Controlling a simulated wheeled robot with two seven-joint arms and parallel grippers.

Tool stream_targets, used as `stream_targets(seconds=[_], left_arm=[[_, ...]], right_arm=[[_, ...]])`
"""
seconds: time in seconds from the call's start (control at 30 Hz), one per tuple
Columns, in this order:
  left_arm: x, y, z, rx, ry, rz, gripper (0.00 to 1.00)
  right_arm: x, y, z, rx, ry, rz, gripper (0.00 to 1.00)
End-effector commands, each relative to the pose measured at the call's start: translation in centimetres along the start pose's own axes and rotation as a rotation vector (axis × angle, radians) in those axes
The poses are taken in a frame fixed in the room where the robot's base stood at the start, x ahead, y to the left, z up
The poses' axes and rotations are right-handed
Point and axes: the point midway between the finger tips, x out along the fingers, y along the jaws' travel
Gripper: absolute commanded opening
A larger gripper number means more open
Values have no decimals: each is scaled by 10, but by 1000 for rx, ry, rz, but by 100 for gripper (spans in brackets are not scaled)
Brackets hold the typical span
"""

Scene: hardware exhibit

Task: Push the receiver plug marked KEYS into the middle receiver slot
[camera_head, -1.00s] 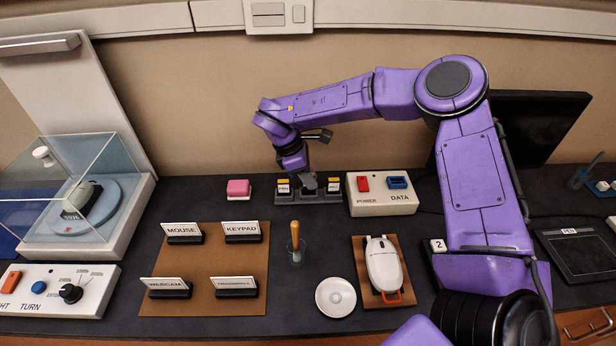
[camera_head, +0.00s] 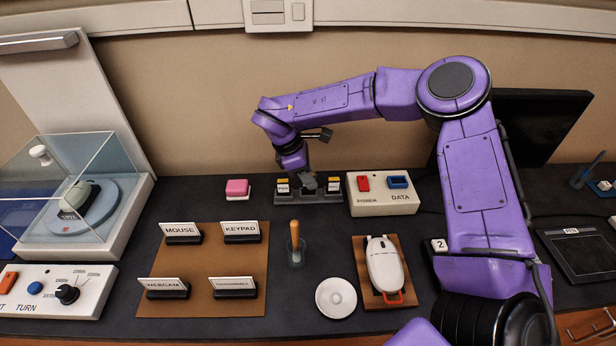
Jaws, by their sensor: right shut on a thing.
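The receiver dock (camera_head: 342,198) is a dark grey block at the back middle of the bench. My right gripper (camera_head: 308,185) points down at the middle slot, between these two plugs. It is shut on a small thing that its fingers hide. I cannot read KEYS on it or tell how deep it sits. My left gripper is out of view.
A white POWER and DATA box (camera_head: 382,208) stands close right of the dock. A pink block (camera_head: 237,187) lies to its left. In front are a cup with a wooden-handled tool (camera_head: 296,252), a white dish (camera_head: 336,298), a white mouse (camera_head: 384,266) and a brown label board (camera_head: 210,270).

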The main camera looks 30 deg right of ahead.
Motion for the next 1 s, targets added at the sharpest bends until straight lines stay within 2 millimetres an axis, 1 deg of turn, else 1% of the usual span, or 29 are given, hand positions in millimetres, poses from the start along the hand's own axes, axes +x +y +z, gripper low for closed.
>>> stream_targets(seconds=[0.27,1.0], left_arm=[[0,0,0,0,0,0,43],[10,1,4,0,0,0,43]], right_arm=[[0,0,0,0,0,0,0],[10,0,-4,0,0,0,0]])
